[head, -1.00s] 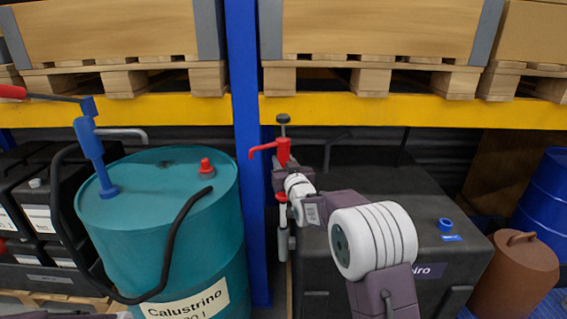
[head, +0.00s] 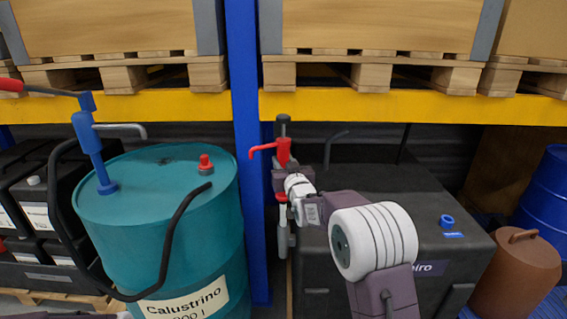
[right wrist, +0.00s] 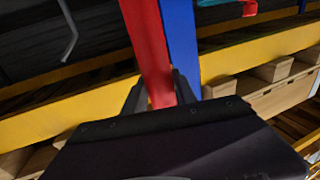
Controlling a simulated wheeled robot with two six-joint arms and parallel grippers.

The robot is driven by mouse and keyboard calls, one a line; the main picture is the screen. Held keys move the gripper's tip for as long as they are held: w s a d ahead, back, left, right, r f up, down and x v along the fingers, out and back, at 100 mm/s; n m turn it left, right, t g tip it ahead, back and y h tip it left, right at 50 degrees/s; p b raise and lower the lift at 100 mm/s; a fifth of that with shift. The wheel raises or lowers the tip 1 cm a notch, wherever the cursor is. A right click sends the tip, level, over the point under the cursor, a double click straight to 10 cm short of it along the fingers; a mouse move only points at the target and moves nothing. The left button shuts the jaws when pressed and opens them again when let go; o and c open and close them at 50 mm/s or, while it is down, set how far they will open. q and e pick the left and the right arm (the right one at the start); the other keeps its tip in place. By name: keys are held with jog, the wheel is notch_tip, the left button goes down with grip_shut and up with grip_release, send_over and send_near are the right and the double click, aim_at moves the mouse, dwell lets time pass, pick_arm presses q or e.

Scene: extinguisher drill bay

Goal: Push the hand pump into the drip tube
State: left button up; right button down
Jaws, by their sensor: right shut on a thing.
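The hand pump (head: 283,151) is red with a dark knob on top and a spout pointing left. It stands upright in front of the dark tank, just right of the blue post. My right gripper (head: 279,180) is shut on its red body, which shows between the fingers (right wrist: 160,88) in the right wrist view. Below the gripper, a short red part shows, then an upright grey tube (head: 283,241), probably the drip tube. I cannot tell how deep the pump sits in it; the gripper hides part of the join. My left gripper is not in view.
A teal drum (head: 158,225) with a blue pump (head: 92,150) and black hose stands left of the blue post (head: 246,150). A black tank (head: 425,185) lies behind my right arm. A yellow beam (head: 400,106) with pallets crosses above. A brown canister (head: 510,275) stands at right.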

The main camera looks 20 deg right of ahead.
jog(key=shift+f+b, duration=4.5)
jog(key=shift+b, duration=0.1)
dwell(3.4)
